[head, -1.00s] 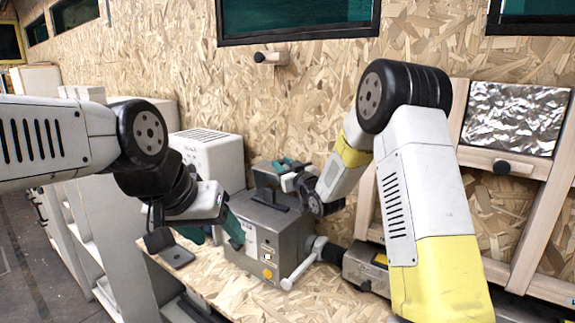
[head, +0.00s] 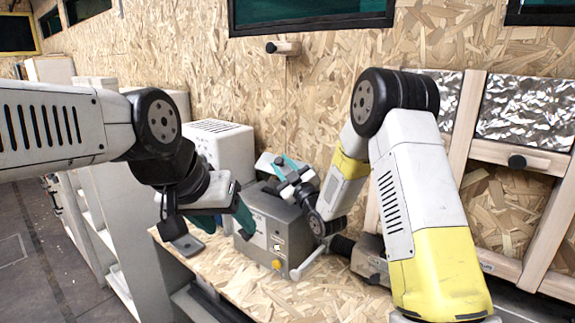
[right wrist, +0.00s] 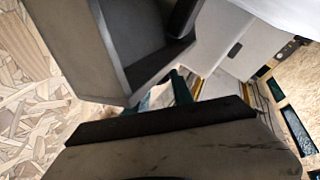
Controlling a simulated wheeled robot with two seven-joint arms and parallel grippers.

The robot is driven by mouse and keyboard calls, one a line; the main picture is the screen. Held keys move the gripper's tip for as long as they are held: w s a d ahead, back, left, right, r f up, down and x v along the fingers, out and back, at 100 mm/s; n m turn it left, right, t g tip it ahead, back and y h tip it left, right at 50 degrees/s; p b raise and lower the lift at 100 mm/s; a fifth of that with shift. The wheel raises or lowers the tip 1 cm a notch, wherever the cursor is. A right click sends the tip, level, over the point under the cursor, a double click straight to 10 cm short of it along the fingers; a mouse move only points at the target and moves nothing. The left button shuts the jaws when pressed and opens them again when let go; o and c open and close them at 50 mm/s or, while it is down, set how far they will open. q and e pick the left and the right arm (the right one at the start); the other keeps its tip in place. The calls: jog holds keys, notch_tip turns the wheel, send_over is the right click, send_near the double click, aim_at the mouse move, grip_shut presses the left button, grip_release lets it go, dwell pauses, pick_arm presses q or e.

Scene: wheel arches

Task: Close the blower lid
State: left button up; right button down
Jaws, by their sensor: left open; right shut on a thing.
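The blower (head: 262,232) is a grey metal box on the wooden bench, with a label, a yellow knob and a lever on its front. Its lid (head: 265,161) appears raised above the box top; its exact angle is hard to tell. My right gripper (head: 289,168) is above the box, shut on what looks like the lid's edge. In the right wrist view, its teal fingertips (right wrist: 155,97) show beside dark-edged grey panels that hide much of the grip. My left gripper (head: 228,224) is open and empty at the blower's front left side.
A white vented case (head: 220,150) stands behind and left of the blower. A dark pipe and a grey unit (head: 369,260) sit to its right. The bench (head: 245,295) is bare in front. A chipboard wall closes off the back.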

jog(key=c, duration=1.1)
grip_release()
jog(key=shift+v, duration=3.9)
